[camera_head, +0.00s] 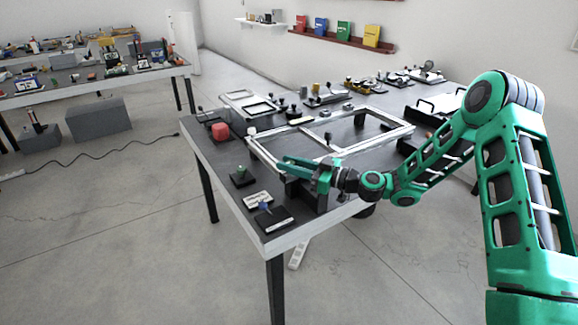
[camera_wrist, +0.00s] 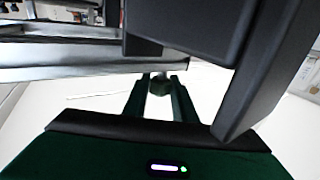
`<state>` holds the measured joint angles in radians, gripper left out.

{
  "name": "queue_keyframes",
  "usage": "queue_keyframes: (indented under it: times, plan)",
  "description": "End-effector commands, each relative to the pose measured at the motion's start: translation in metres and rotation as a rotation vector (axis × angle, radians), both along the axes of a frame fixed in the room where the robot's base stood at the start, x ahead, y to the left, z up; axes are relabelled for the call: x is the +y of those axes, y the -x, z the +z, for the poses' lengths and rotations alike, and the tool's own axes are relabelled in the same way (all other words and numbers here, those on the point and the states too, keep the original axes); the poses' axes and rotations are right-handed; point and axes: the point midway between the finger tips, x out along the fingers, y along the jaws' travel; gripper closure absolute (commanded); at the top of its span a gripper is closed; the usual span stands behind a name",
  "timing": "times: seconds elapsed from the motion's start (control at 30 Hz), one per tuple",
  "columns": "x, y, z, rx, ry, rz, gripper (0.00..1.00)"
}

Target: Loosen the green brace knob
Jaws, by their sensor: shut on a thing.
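My gripper (camera_head: 286,162) is at the near side of the silver frame on the table, with its green fingers pointing left. In the wrist view, the two fingers (camera_wrist: 160,88) are closed on the sides of a small dark green knob (camera_wrist: 159,84), which I take to be the green brace knob. In the head view the fingers hide this knob. The silver frame (camera_head: 365,146) shows behind the fingertips, and its bars (camera_wrist: 60,72) cross the upper left of the wrist view.
A separate green knob stands on a black block (camera_head: 243,181) left of my gripper. Dark blocks crowd the wrist view's right.

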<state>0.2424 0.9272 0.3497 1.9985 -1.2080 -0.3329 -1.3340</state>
Motion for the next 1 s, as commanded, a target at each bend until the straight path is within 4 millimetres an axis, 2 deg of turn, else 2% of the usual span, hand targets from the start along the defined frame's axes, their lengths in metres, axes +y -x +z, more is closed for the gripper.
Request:
queue_keyframes:
  times: [0.5,1.0]
  plan:
    - [-0.0026,-0.0027,-0.0027,-0.001,0.002,0.457,0.98]
    - [-0.0028,-0.0027,-0.0023,0.000,0.002,0.678,0.98]
